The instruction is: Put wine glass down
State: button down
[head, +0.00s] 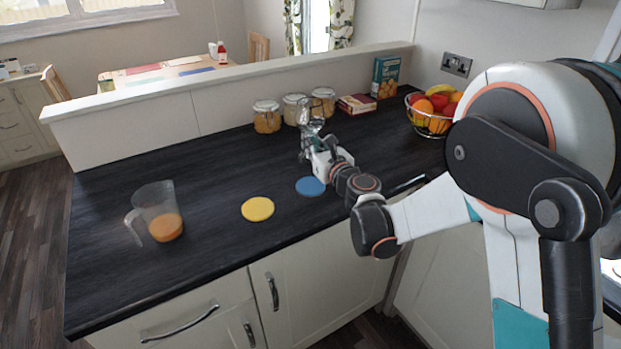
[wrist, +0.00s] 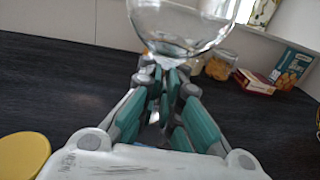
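The clear wine glass (wrist: 185,28) shows in the wrist view with its bowl just above my fingertips. My gripper (wrist: 168,78) is closed around the glass below the bowl, at the stem. In the head view my gripper (head: 309,143) is over the dark counter, just beyond the blue coaster (head: 310,187). The glass is hard to make out there against the jars. Its foot is hidden, so I cannot tell whether it touches the counter. A yellow coaster (head: 258,209) lies left of the blue one and shows in the wrist view (wrist: 22,155).
A measuring jug (head: 158,212) with orange liquid stands at the left. Several lidded jars (head: 267,118), a red box (head: 357,104) and a teal box (head: 386,77) stand along the back ledge. A fruit bowl (head: 431,122) is at the right. The counter between jug and jars is clear.

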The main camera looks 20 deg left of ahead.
notch_tip(320, 180, down, 10)
jog(key=b, duration=0.3)
jog(key=shift+r, duration=0.25)
jog(key=shift+f, duration=0.15)
jog(key=c, duration=1.8)
grip_release()
jog(key=shift+d+r, duration=0.15)
jog(key=shift+r, duration=0.1)
jog(key=p+v, duration=0.1)
jog(key=v, duration=1)
jog(key=shift+s+d, duration=0.2)
jog(key=shift+s, duration=0.15)
